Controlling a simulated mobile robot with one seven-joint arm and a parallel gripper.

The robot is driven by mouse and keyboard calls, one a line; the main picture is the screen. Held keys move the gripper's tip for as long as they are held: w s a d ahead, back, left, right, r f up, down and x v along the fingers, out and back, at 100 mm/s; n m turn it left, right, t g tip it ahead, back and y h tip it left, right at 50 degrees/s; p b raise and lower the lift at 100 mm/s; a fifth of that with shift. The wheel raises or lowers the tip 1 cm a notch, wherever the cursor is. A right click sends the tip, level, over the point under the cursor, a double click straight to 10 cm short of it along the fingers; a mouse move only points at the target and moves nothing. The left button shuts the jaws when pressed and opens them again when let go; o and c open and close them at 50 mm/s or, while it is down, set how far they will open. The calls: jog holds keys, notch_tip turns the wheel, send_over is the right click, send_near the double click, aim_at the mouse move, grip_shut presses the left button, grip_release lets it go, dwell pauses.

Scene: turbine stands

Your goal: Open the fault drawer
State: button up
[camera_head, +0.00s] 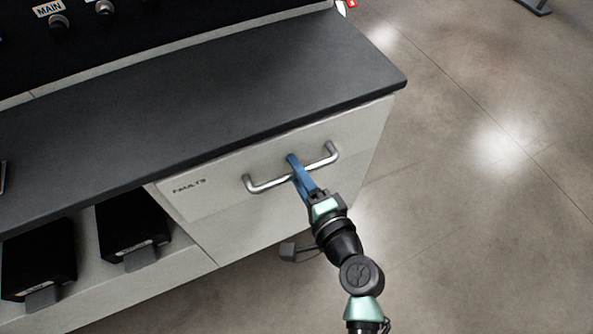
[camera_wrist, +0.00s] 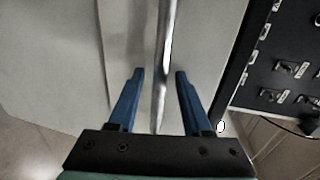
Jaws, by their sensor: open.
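The fault drawer (camera_head: 215,195) is a pale front labelled "FAULTS" under the dark worktop in the head view, and it looks closed. Its silver bar handle (camera_head: 268,184) runs across the front. My gripper (camera_head: 292,166), with blue fingers, is at the middle of the handle. In the wrist view the handle (camera_wrist: 166,60) runs lengthwise between the two open fingers (camera_wrist: 160,78). A gap shows on each side of the bar, so the fingers do not appear to press on it. The fingers hide a small part of the handle in the head view.
The dark worktop (camera_head: 240,95) overhangs the drawer, with its corner at the right. A black panel with knobs (camera_head: 150,25) stands behind it. Black bins (camera_head: 130,232) sit on a lower shelf at left.

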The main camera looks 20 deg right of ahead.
jog(key=shift+w, duration=0.25)
grip_shut()
dwell(1.4)
